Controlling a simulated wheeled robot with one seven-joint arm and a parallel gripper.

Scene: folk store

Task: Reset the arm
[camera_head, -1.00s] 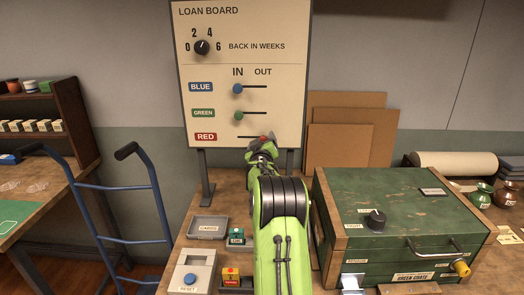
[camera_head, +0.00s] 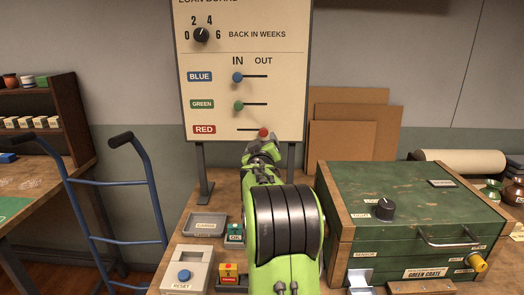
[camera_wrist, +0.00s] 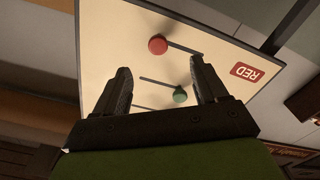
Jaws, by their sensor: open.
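My green arm reaches up from the bottom of the head view toward the loan board (camera_head: 245,65). My gripper (camera_wrist: 162,85) shows in the wrist view with its two dark fingers apart and nothing between them but the board behind. The red knob (camera_head: 263,133) is at the right, OUT end of its slot, just above my wrist in the head view. It also shows in the wrist view (camera_wrist: 157,45), beyond the fingertips and apart from them. The blue knob (camera_head: 238,77) and green knob (camera_head: 239,105) are at the left, IN ends. The weeks dial (camera_head: 201,34) stands above them.
The green crate (camera_head: 410,205) with a dial and handle stands right of my arm. A reset button box (camera_head: 187,270), a grey cards tray (camera_head: 205,224) and small coloured blocks lie to the left. A blue hand truck (camera_head: 110,185) stands left of the table. Cardboard sheets (camera_head: 340,148) lean behind.

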